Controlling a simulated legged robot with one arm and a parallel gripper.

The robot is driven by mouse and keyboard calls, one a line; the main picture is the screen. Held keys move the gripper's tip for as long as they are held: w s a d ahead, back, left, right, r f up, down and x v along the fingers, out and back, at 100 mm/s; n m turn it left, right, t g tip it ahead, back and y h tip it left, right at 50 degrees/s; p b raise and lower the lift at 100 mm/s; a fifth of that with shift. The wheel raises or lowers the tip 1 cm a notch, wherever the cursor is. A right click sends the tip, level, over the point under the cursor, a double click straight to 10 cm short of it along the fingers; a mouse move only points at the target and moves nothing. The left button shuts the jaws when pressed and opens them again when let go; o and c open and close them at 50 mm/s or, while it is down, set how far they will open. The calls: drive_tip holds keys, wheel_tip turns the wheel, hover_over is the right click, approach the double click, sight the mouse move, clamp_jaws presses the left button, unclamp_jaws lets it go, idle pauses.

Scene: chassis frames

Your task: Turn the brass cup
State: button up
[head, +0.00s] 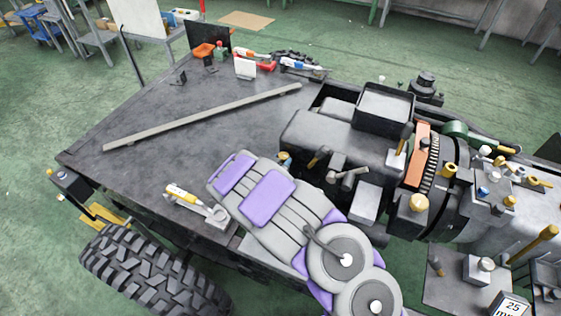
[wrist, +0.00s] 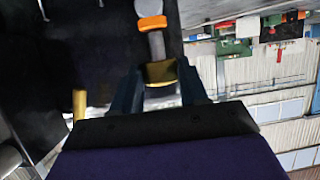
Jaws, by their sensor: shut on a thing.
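The brass cup (wrist: 160,72) shows in the wrist view as a short yellow-brass band between the two dark fingers of my gripper (wrist: 158,80). The fingers are shut on it, one on each side. A grey stem and an orange ring rise from the cup towards the top of the picture. In the head view my grey and purple arm hides my gripper. A small brass-coloured piece (head: 285,157) shows just beyond the arm, but I cannot tell whether it is the held cup.
A second brass post (wrist: 79,105) stands left of my gripper. Dark machinery with a cylinder block (head: 345,130) and brass fittings (head: 419,203) crowds the right.

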drive_tip(key=shift+c, duration=1.2)
drive_tip(key=shift+a, duration=0.1)
drive_tip(key=shift+m+h+p, duration=0.3)
drive_tip(key=shift+h+p, duration=0.1)
drive_tip(key=shift+p, duration=0.7)
drive_tip(key=shift+w+a+f+m+g+h+p, duration=0.1)
drive_tip(key=shift+w+a+m+g+h+p, duration=0.2)
drive_tip(key=shift+m+g+h, duration=1.05)
drive_tip(key=shift+w+a+r+m+g+h+p, duration=0.1)
drive_tip(key=shift+w+a+m+g+h+p, duration=0.2)
drive_tip(key=shift+m+g+h, duration=1.05)
drive_tip(key=shift+w+a+f+m+g+h+p, duration=0.15)
drive_tip(key=shift+a+m+g+h+p, duration=0.4)
drive_tip(key=shift+m+h, duration=0.85)
drive_tip(key=shift+d+m+g+b, duration=0.25)
drive_tip(key=shift+m+g+b, duration=0.1)
drive_tip(key=shift+m+b, duration=0.3)
drive_tip(key=shift+w+a+r+m+g+b, duration=0.1)
drive_tip(key=shift+w+r+m+g+b, duration=0.2)
drive_tip(key=shift+b, duration=0.35)
